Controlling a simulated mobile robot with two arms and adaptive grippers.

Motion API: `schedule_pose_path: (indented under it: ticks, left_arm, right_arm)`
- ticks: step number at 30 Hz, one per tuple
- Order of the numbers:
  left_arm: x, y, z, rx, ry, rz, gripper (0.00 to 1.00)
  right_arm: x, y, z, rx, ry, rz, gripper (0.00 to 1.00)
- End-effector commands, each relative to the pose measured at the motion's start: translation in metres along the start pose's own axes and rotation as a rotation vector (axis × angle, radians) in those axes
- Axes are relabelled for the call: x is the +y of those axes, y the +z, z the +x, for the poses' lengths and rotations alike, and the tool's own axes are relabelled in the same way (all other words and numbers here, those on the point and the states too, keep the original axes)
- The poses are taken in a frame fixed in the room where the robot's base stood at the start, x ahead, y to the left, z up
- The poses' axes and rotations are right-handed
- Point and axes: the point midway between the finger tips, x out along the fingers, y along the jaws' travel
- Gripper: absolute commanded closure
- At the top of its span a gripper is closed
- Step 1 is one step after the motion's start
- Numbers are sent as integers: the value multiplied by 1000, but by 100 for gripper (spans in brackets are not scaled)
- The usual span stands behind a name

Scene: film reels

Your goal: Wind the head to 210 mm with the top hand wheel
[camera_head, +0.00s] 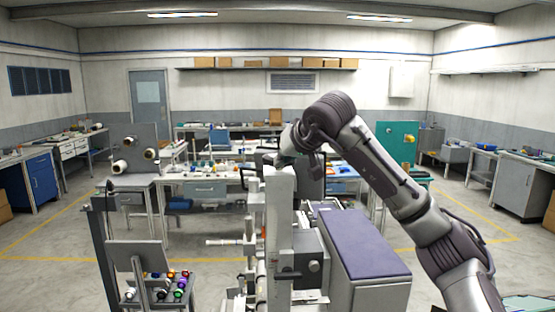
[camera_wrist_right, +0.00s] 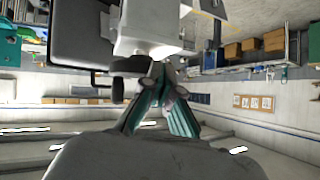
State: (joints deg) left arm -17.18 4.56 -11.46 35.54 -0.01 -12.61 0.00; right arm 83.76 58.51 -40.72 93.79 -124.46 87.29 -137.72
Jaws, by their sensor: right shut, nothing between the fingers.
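The machine's pale upright column (camera_head: 279,215) stands in the middle of the head view. A dark hand wheel (camera_head: 268,158) sits at its top, partly hidden by my gripper. My right gripper (camera_head: 286,158) is at the column top, beside the wheel. In the right wrist view the teal fingers (camera_wrist_right: 158,72) are shut with nothing between them. Their tips are close to the dark wheel (camera_wrist_right: 130,65) under the white column end (camera_wrist_right: 148,25); I cannot tell whether they touch it. The grey head (camera_head: 312,266) with a round knob is low on the column. No millimetre reading is legible. My left gripper is not in view.
A long housing with a purple top (camera_head: 358,240) extends right of the column. A small stand with coloured reels (camera_head: 160,285) is at lower left. A dark panel (camera_head: 312,178) stands behind the column.

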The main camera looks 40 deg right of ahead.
Motion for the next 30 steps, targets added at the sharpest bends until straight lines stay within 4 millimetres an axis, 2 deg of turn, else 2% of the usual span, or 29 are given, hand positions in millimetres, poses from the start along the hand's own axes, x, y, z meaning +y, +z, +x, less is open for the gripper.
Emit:
schedule_pose_path:
  ticks: [30]
  left_arm:
    - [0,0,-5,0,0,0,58]
  right_arm:
    - [16,-2,-1,-2,1,0,100]
